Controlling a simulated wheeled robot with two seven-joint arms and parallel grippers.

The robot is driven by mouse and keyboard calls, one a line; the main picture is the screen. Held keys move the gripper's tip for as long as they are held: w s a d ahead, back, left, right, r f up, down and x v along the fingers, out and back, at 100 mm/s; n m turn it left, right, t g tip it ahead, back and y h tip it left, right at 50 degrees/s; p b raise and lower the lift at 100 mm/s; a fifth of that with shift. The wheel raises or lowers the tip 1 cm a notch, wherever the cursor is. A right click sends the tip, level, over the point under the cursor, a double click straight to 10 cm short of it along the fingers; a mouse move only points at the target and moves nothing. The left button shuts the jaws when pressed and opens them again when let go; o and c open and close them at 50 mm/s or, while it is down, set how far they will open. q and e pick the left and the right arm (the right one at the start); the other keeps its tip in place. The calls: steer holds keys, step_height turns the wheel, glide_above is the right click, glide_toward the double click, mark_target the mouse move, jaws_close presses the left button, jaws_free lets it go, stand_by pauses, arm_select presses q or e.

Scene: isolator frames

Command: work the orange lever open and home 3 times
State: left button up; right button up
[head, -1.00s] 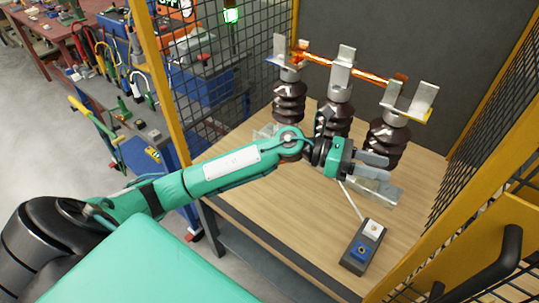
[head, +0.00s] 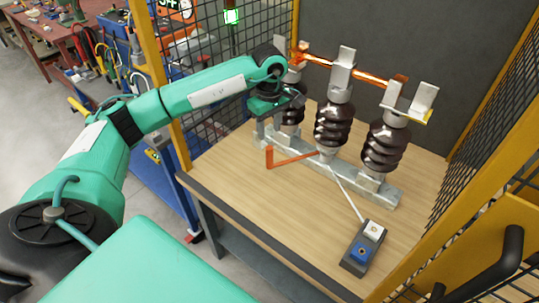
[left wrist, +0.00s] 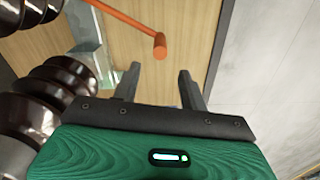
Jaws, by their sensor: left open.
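The orange lever (head: 292,159) extends left from the base of the middle insulator, low over the wooden table, with a short upturned end at its left. In the left wrist view the lever (left wrist: 122,16) comes in from the top and ends in a round knob, just beyond the fingertips. My left gripper (head: 294,97) is in front of the left insulator, above the lever in the picture. In the left wrist view its two fingers (left wrist: 158,76) are apart with nothing between them. My right gripper is not in view.
Brown ribbed insulators (head: 333,125) stand on a grey base rail (head: 384,193), with an orange bar (head: 345,70) across their tops. A control box (head: 363,248) with a blue button sits at the front right. Yellow-framed mesh guards (head: 165,100) flank the table. The front left tabletop is clear.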

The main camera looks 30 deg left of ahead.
mark_target(270, 156)
arm_select(q)
step_height(270, 156, down, 12)
steer(key=shift+r+p, duration=0.2)
steer(key=shift+p, duration=0.65)
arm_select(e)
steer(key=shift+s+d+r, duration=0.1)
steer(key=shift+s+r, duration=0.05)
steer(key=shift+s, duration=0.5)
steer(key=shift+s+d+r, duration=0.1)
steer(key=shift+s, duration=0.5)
arm_select(q)
steer(key=shift+c, duration=0.4)
steer(key=c, duration=0.7)
jaws_close()
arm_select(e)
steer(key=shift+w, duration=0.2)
